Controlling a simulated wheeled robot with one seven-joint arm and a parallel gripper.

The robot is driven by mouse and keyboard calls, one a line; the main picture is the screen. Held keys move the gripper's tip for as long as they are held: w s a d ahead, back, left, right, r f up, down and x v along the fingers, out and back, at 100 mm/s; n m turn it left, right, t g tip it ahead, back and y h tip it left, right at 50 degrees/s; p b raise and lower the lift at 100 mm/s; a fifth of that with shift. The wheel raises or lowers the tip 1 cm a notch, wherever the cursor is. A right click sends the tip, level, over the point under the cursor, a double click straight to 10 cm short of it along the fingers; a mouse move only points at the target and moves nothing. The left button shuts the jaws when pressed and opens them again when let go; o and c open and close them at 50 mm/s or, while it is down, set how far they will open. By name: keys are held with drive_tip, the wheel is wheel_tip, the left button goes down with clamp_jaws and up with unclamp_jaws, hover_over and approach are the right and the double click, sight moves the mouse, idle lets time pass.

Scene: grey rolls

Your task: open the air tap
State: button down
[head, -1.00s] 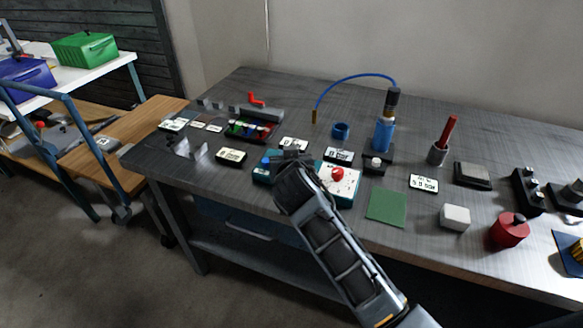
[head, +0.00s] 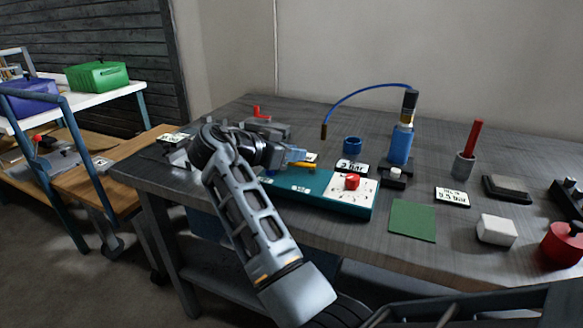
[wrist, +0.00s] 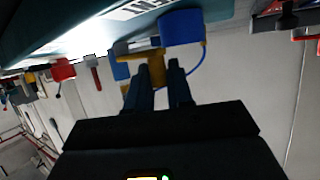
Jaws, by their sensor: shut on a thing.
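A teal box (head: 325,190) with a white panel and a red knob (head: 352,181) lies near the table's front edge. My gripper (head: 288,158) is at the box's left part, reaching in from the left. A yellow handle (head: 303,166) shows at the fingertips. In the wrist view, the yellow handle (wrist: 157,70) sits between the finger ends of my gripper (wrist: 159,75), which is shut on it. A blue block (wrist: 182,27) is just beside it, close to the box's labelled face. I take the yellow handle as the tap's; its base is partly hidden.
A red-handled grey fixture (head: 262,112) stands at the back left. A blue bottle (head: 400,145) with a hose (head: 355,92), a blue ring (head: 352,145) and a cup with a red rod (head: 472,140) stand behind. A green mat (head: 413,220) lies right of the box.

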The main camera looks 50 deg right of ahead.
drive_tip(key=shift+w+d+f+m+g+y+b, duration=0.15)
drive_tip(key=shift+d+m+g+y+b, duration=0.2)
drive_tip(key=shift+m+g+b, duration=0.55)
drive_tip(key=shift+d, duration=0.1)
drive_tip(key=c, duration=1.4)
unclamp_jaws()
drive_tip(key=shift+o, duration=0.2)
drive_tip(key=shift+v, duration=3.9)
drive_tip(key=shift+w, duration=0.1)
